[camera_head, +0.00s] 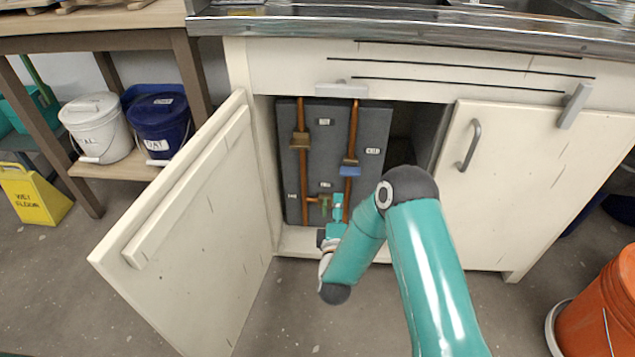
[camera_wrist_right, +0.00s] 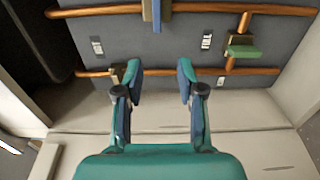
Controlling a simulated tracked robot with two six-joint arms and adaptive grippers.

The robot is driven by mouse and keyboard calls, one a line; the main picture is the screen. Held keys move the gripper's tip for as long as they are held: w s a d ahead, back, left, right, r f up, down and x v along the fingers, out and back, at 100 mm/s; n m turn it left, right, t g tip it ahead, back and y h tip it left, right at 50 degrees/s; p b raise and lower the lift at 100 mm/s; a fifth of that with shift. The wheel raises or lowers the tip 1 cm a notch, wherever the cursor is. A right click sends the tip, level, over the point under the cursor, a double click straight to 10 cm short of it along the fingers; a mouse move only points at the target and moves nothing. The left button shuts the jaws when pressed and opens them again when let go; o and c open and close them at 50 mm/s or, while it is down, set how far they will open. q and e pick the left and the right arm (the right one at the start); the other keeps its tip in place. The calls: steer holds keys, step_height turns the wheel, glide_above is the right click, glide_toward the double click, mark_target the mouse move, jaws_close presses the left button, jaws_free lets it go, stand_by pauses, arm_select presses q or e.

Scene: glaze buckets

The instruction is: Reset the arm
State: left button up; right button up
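My right arm reaches into the open sink cabinet (camera_head: 400,125). Its teal gripper (camera_head: 337,208) is low in front of the grey pipe panel (camera_head: 325,125). In the right wrist view the two fingers (camera_wrist_right: 160,72) stand wide apart with nothing gripped. A copper pipe (camera_wrist_right: 230,72) crosses behind the fingertips; I cannot tell whether they touch it. A green-handled valve (camera_head: 325,207) is just left of the gripper in the head view, and it shows at the upper right in the wrist view (camera_wrist_right: 243,50). My left gripper is not in view.
The left cabinet door (camera_head: 195,240) stands open toward me; the right door (camera_head: 530,180) is shut. A blue-handled valve (camera_head: 349,170) is above the gripper, a brass valve (camera_head: 300,141) further left. An orange bucket (camera_head: 605,310) stands at right, a yellow floor sign (camera_head: 33,195) at left.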

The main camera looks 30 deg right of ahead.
steer(key=s+a+f+m+g+y, duration=0.5)
steer(key=s+a+f+g+y, duration=0.2)
steer(key=s+a+f+y, duration=0.55)
steer(key=s+a+f+m+g, duration=0.3)
steer(key=s+a+m+g, duration=0.1)
steer(key=s, duration=0.3)
steer(key=s+a+f+m+g, duration=0.3)
steer(key=s+m+g, duration=0.15)
steer(key=s, duration=0.35)
step_height(320, 180, up, 37)
steer(key=p, duration=3.6)
steer(key=shift+w+a+t+y+p, duration=0.15)
steer(key=shift+a+t+y+p, duration=0.15)
steer(key=shift+t+y+p, duration=0.05)
steer(key=shift+f+m, duration=0.1)
steer(key=shift+m, duration=0.15)
